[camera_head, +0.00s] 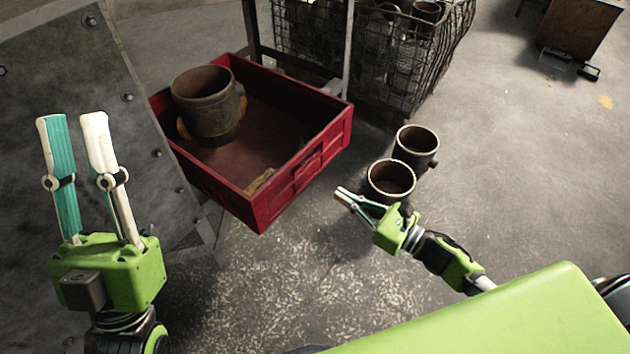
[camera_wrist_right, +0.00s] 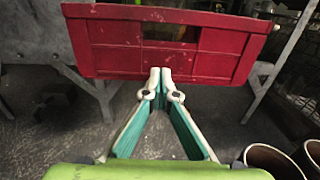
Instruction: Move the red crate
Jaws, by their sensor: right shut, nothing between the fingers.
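The red crate (camera_head: 308,167) is an open-topped box in the upper middle of the head view. It holds a rusty pipe piece (camera_head: 207,108) in its far left part. The crate's front wall fills the top of the right wrist view (camera_wrist_right: 125,62), with a slot near its upper middle. My right gripper (camera_head: 341,194) is shut and empty, in front of the crate and apart from it in the head view. Its fingertips meet below the slot in the right wrist view (camera_wrist_right: 160,72). My left gripper (camera_head: 74,120) is open and empty at the left, in front of a grey metal plate.
Two rusty pipe pieces (camera_head: 391,178) (camera_head: 416,146) stand on the floor just right of my right gripper. A wire mesh basket (camera_head: 395,62) with pipe pieces stands behind the crate. The bolted grey plate (camera_head: 60,70) takes the left side.

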